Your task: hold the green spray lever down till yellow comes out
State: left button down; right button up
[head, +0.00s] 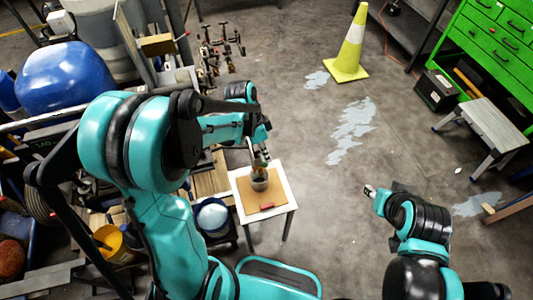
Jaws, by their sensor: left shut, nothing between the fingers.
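My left gripper (259,163) is shut and empty, pointing down just above a small grey cup (259,183). The cup stands on a brown board (249,204) on a small white table (289,195). A small green and orange patch shows at the fingertips. I cannot tell whether it is the green spray lever or whether the fingers touch it. No yellow outflow can be made out. My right gripper (369,190) is over the floor to the right, and its fingers are too small to read.
A red block (267,206) lies at the board's front edge. A yellow-green cone (350,45) stands at the back. A step stool (487,125) and green drawers (495,45) are at right. Clutter with a blue tank (65,78) fills the left. The middle floor is open.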

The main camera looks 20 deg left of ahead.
pick_arm(q)
jog(key=shift+s+d+f+t+y, duration=0.3)
jog(key=shift+t+y, duration=0.1)
jog(key=shift+t, duration=0.1)
jog(key=shift+s+d+f+t+b, duration=0.1)
jog(key=shift+s+f+t+b, duration=0.1)
jog(key=shift+f+t+b, duration=0.1)
jog(key=f+t+y+b, duration=0.1)
jog(key=s+f+t+y+b, duration=0.1)
jog(key=f+t+b, duration=0.1)
jog(key=s+d+f+t+y+b, duration=0.1)
jog(key=b, duration=0.1)
jog(key=shift+d+f+m+t, duration=0.1)
jog(key=shift+f+m+t, duration=0.1)
jog(key=shift+m+t, duration=0.15)
dwell(6.3)
